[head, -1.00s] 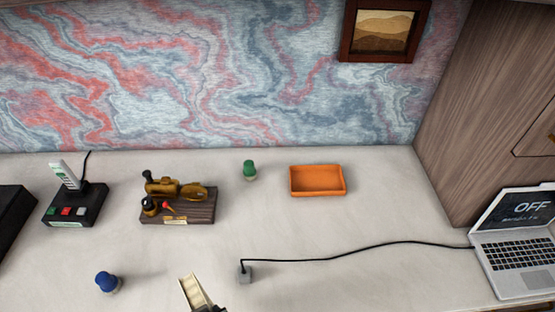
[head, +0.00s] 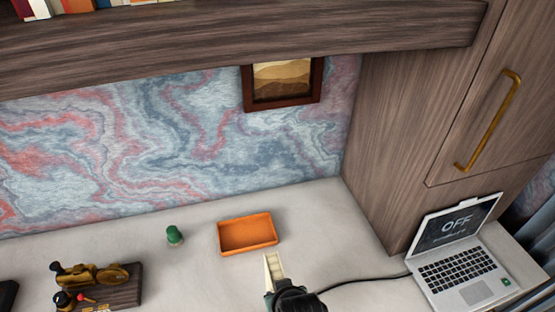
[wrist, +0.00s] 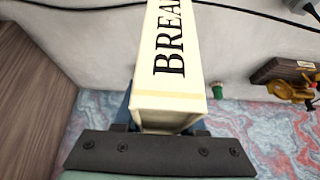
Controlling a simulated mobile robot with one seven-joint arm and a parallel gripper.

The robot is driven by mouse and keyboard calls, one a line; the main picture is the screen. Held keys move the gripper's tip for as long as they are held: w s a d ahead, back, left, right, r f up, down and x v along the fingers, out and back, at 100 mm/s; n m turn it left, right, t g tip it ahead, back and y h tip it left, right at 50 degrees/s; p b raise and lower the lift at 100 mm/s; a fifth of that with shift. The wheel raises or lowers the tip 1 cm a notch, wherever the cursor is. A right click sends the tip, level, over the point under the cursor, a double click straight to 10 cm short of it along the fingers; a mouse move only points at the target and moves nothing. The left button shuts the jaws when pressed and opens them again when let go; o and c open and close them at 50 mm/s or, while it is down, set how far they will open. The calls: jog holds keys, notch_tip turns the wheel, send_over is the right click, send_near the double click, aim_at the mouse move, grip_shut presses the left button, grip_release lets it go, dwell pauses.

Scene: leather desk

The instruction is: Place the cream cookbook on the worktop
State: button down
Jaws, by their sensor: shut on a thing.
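The cream cookbook (head: 273,266) is in my gripper (head: 287,292), in front of the orange tray in the head view. In the wrist view the cream cookbook (wrist: 176,55) stretches away from the jaws, with large black letters starting "BREA" on its spine. My gripper (wrist: 158,125) is shut on its near end; the fingers are largely hidden by the book. The worktop (head: 200,280) is a pale surface below. The book appears held above it, but I cannot tell how high.
An orange tray (head: 248,234) and a green-topped object (head: 174,236) stand near the back wall. A brass device on a wooden base (head: 110,287) is at left, an open laptop (head: 462,262) at right with a black cable (head: 365,279). A wooden shelf (head: 230,50) holding books overhangs the back.

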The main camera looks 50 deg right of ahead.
jog(key=shift+w+f, duration=0.15)
jog(key=shift+f, duration=3.25)
jog(key=shift+f, duration=0.15)
jog(key=shift+c, duration=2.4)
grip_release()
jog(key=v, duration=1.2)
